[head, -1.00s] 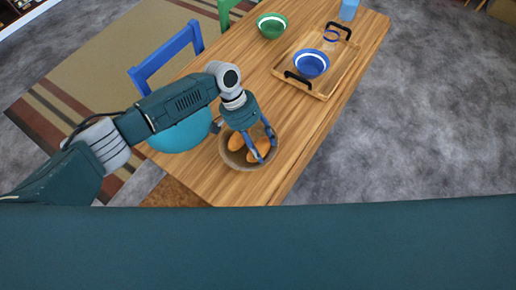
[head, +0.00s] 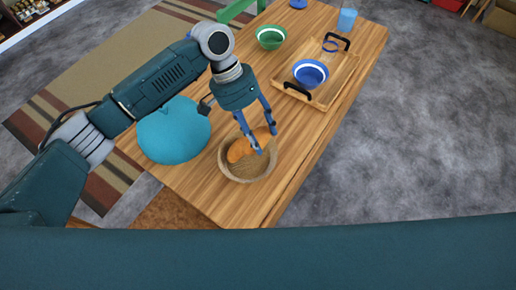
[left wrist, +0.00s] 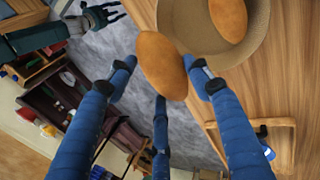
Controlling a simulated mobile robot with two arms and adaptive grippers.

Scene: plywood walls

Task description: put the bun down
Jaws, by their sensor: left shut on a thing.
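My left gripper (head: 265,140) is shut on an orange-brown bun (head: 262,134) and holds it above a woven bowl (head: 248,176). A second bun (head: 238,151) lies in the bowl. In the left wrist view the held bun (left wrist: 162,66) is between the blue fingers, beside the bowl's rim (left wrist: 250,42), and the other bun (left wrist: 229,17) is inside the bowl. My right gripper (left wrist: 102,15) shows at the top left of the left wrist view, empty with its fingers spread, away from the table.
The wooden table (head: 205,185) also holds a green bowl (head: 270,38), a wooden tray (head: 345,72) with a blue bowl (head: 310,73), and a blue cup (head: 347,19). A teal rounded thing (head: 173,132) is left of the woven bowl. Bare tabletop lies between bowl and tray.

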